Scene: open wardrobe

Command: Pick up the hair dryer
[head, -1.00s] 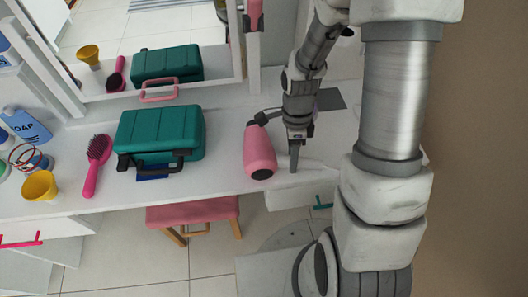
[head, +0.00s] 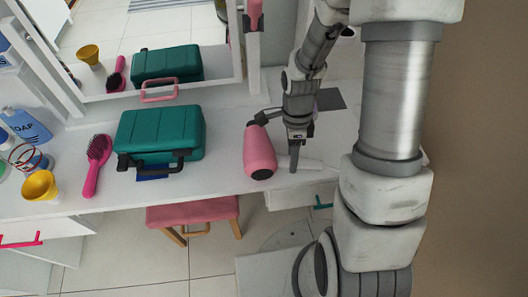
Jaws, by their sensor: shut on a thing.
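The hair dryer (head: 259,153) lies on the white vanity top, to the right of the green case. My gripper (head: 294,160) points down just right of the pink body and is shut on the hair dryer at this pale part. The finger nearest the camera hides most of the grip. I see no clear gap between the dryer and the tabletop.
A green case (head: 160,135) stands left of the dryer. Further left are a pink hairbrush (head: 97,163), a yellow cup (head: 40,186) and a blue soap bottle (head: 28,126). A mirror stands behind. A pink stool (head: 195,211) is below the front edge.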

